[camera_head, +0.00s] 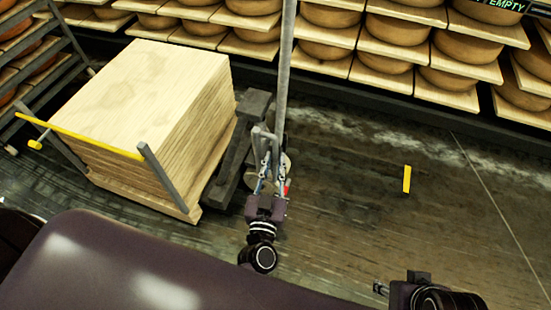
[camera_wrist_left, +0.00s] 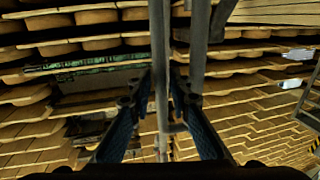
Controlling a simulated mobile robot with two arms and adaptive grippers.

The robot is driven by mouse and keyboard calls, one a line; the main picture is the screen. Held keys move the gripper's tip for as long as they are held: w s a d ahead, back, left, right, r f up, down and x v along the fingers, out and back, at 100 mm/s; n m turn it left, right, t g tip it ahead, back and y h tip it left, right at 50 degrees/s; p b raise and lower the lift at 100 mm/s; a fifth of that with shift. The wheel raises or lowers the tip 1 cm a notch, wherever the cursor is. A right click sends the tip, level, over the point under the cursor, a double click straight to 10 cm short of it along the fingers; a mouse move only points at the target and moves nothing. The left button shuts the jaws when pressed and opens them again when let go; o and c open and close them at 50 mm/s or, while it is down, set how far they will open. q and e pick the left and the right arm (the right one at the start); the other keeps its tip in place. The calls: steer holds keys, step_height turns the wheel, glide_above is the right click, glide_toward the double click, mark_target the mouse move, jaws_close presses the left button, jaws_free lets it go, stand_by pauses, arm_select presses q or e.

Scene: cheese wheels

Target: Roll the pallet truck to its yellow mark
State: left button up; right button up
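The pallet truck (camera_head: 232,160) stands left of centre in the head view, with its grey pole handle (camera_head: 285,65) rising upright. A tall stack of pale boards (camera_head: 150,85) is beside the truck's dark end, on its left. The yellow mark (camera_head: 407,179) lies on the floor to the right, apart from the truck. My left gripper (camera_head: 269,172) is at the handle's lower part. In the left wrist view its two fingers (camera_wrist_left: 160,100) stand apart on either side of a thin grey bar (camera_wrist_left: 159,40), with gaps showing. My right gripper (camera_head: 381,288) shows only partly at the bottom edge.
Shelves with cheese wheels (camera_head: 385,65) line the back wall. A dark rack (camera_head: 40,60) stands at the left. A yellow bar (camera_head: 85,138) runs along the board stack's near side. The floor (camera_head: 340,190) between truck and mark looks clear.

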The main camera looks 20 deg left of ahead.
arm_select(q)
steer(key=shift+w+a, duration=0.15)
steer(key=shift+w, duration=0.7)
jaws_close()
